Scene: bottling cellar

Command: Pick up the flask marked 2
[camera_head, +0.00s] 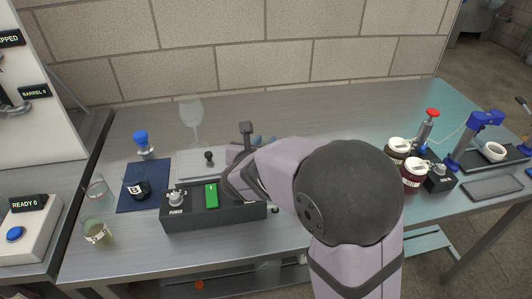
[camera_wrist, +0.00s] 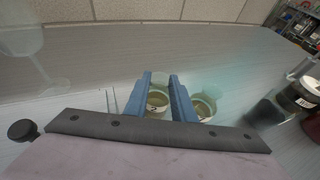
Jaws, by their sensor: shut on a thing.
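In the wrist view my gripper (camera_wrist: 162,85) has its two blue fingers on either side of a clear flask (camera_wrist: 158,101) with pale yellowish contents and a small dark mark. The mark is too small to read surely. A second similar flask (camera_wrist: 203,108) stands just right of the right finger, with a mark I cannot make out either. The held flask is hidden there.
A black box with a green switch (camera_head: 211,194) stands before my gripper. A tall wine glass (camera_head: 191,123) stands behind left. A blue mat (camera_head: 131,198) holds a small black jar (camera_head: 137,187). Two glasses stand at the left edge. Lidded jars (camera_head: 414,175) stand right.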

